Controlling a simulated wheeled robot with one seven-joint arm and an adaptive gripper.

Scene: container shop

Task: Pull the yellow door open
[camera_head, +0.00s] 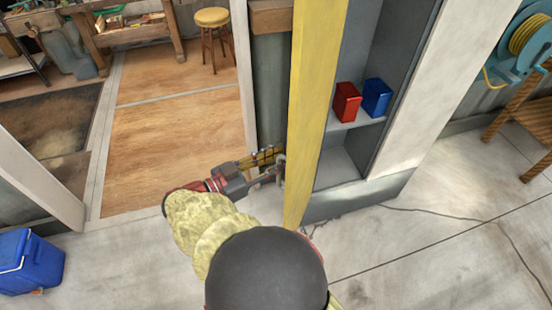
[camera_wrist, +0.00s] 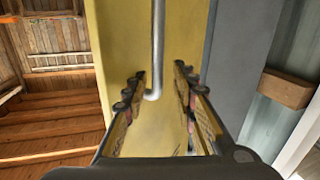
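The yellow door (camera_head: 317,90) stands open on a grey cabinet (camera_head: 390,175), whose inside shows to the right of the door in the head view. In the wrist view the yellow door (camera_wrist: 112,50) fills the middle, with a grey metal bar handle (camera_wrist: 158,45) on its face. My gripper (camera_head: 279,166) is low beside the door's left side. In the wrist view my gripper (camera_wrist: 160,88) is open, with one finger on each side of the handle's bent lower end. A clear gap shows between each finger and the bar. The handle is mostly hidden in the head view.
A red box (camera_head: 346,103) and a blue box (camera_head: 376,98) stand on the cabinet shelf. A blue cooler (camera_head: 30,262) is on the floor at the left. A stool (camera_head: 212,18) and workbench (camera_head: 130,35) are at the back. The floor right of the cabinet is mostly clear.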

